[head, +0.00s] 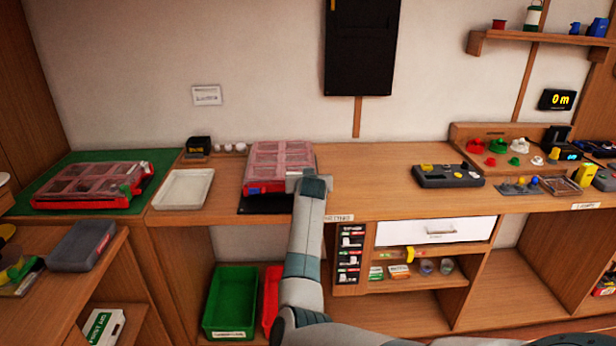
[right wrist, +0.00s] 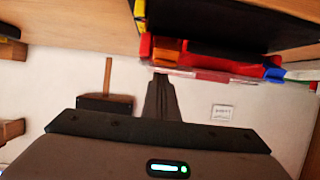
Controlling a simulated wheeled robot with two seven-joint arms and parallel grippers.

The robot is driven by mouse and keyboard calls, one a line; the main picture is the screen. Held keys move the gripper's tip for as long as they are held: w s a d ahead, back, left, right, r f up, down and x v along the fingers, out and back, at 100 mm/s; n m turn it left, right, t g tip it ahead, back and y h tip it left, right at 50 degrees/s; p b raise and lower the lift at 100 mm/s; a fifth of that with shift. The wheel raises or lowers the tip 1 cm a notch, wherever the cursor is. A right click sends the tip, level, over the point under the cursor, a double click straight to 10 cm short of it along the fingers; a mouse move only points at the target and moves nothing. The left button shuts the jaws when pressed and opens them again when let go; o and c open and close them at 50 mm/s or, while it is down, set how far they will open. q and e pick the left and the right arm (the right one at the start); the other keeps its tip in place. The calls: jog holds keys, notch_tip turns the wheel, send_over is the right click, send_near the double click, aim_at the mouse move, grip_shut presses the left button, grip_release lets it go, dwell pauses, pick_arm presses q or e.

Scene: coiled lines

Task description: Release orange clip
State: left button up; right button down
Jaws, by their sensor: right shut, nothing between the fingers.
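A red organizer box with a clear, divided lid (head: 282,160) sits on the dark mat (head: 258,205) at the middle of the counter. The orange clip (right wrist: 168,52) is on the box's front edge in the right wrist view, where the picture is upside down. A blue clip (right wrist: 272,72) is further along that edge. My right gripper (right wrist: 161,76) is shut and empty, its tips close to the orange clip; I cannot tell if they touch. In the head view my right gripper (head: 296,178) covers the box's front right corner and hides the orange clip. My left gripper is out of view.
A similar red box (head: 92,186) lies on a green mat (head: 62,166) at left. A white tray (head: 183,189) stands between the boxes. A grey controller (head: 448,176) lies to the right, with bare counter between. A green bin (head: 231,300) stands below.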

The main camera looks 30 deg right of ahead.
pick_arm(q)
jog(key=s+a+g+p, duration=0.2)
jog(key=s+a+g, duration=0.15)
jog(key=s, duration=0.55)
pick_arm(e)
jog(key=r, duration=0.1)
jog(key=w+r, duration=0.1)
jog(key=d+r, duration=0.1)
jog(key=shift+w+r, duration=0.1)
jog(key=shift+w, duration=0.15)
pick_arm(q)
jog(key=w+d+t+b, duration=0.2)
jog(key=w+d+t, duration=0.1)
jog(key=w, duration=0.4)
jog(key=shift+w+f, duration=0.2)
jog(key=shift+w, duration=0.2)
pick_arm(e)
jog(key=f+v, duration=0.2)
jog(key=v, duration=0.7)
jog(key=shift+s+a, duration=0.5)
jog(key=shift+s, duration=0.1)
